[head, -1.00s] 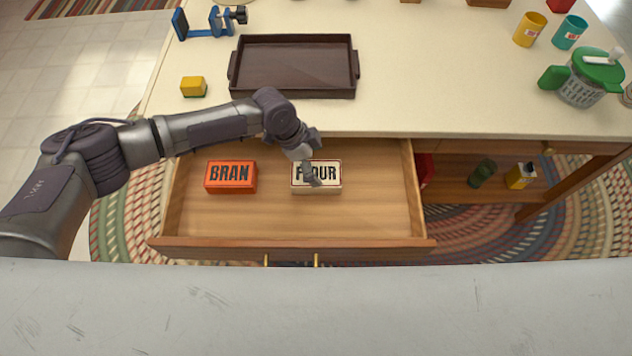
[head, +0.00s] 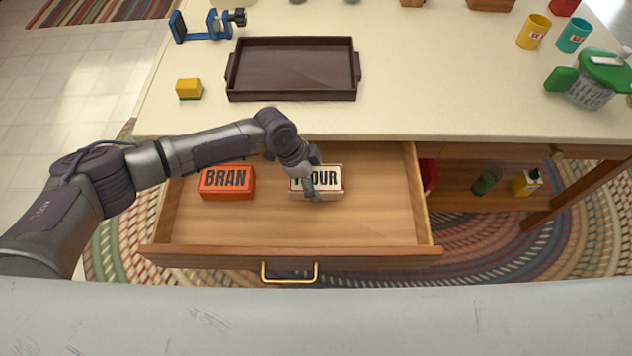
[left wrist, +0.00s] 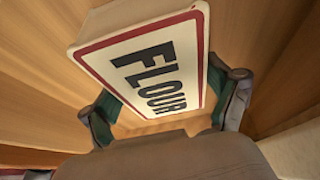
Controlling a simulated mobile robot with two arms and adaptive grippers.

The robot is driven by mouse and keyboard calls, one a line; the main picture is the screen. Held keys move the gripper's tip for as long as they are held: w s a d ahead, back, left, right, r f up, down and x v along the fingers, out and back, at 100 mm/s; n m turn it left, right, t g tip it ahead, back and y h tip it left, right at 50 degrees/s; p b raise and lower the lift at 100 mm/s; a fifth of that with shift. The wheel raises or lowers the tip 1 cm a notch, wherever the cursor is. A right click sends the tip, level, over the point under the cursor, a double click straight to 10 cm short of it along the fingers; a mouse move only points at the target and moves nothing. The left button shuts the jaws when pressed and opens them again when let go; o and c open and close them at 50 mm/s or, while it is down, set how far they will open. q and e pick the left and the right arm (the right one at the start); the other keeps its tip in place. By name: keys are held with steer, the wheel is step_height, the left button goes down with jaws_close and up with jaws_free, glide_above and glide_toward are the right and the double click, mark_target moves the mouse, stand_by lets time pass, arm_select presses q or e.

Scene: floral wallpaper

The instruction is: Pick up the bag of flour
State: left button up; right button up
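The flour (head: 328,178) is a cream box-shaped pack with a red border and black lettering. It lies in the open wooden drawer, right of the orange bran pack (head: 227,181). My left gripper (head: 312,190) is over the flour and hides part of its label. In the left wrist view the flour (left wrist: 155,65) fills the upper middle, tilted in the picture. The fingers of my left gripper (left wrist: 163,100) are spread, one on each side of its near end. The right finger looks very close to its edge; contact is unclear. My right gripper is not in view.
The drawer (head: 380,232) has free floor around the packs and a brass handle (head: 290,279) in front. The counter above holds a dark tray (head: 345,92), a yellow-green block (head: 189,88), a blue clamp (head: 213,27), cups and a green-lidded container (head: 590,78).

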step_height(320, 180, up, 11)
steer(key=p, duration=1.1)
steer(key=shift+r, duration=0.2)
